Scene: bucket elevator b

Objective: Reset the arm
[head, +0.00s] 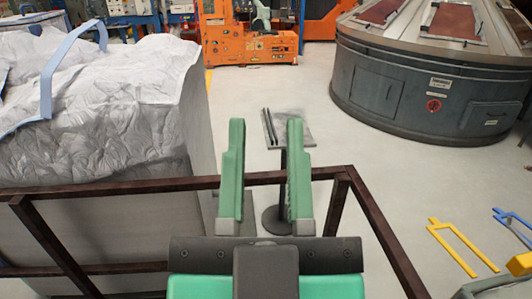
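My gripper (265,172) is in the lower middle of the head view, pointing away from me. Its two green fingers stand well apart with nothing between them. The fingers reach over a dark brown metal railing (120,187). Beyond the fingertips, the floor and a small stand with a flat plate (292,133) show. The gripper appears apart from the stand, though the distance is hard to judge.
A large white bulk bag (100,100) fills the left side. A round dark grey machine (410,90) stands at the right back. An orange machine (240,45) is at the far back. Yellow forked bars (455,245) are at the lower right.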

